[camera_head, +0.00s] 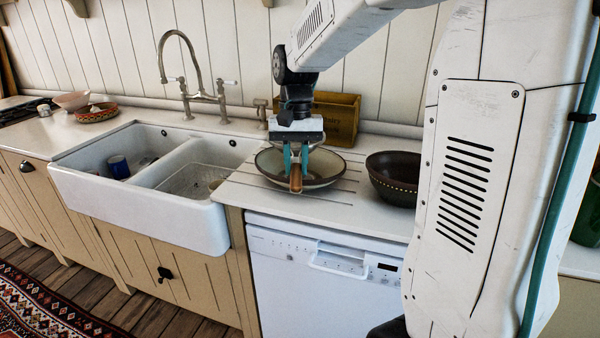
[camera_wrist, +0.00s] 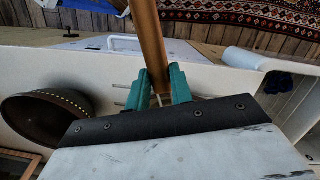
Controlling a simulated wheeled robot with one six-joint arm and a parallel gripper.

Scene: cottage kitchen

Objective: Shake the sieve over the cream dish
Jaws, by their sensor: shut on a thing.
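My gripper (camera_head: 296,164) is shut on the brown wooden handle of the sieve (camera_head: 296,180), above the worktop right of the sink. The handle points toward the front edge; it also shows in the wrist view (camera_wrist: 150,40) between the teal fingers (camera_wrist: 158,88). The sieve's mesh head cannot be made out; my gripper blocks that area. A wide round dish with a pale inside and dark rim, which looks like the cream dish (camera_head: 328,172), stands directly below and behind my gripper in the head view. I cannot tell whether the sieve touches it.
A dark bowl with a dotted rim (camera_head: 392,180) stands close right of the dish. A wooden crate (camera_head: 338,118) is behind, against the wall. A white double sink (camera_head: 140,208) with a tall tap (camera_head: 196,88) lies left. A white dishwasher (camera_head: 320,280) is below the worktop.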

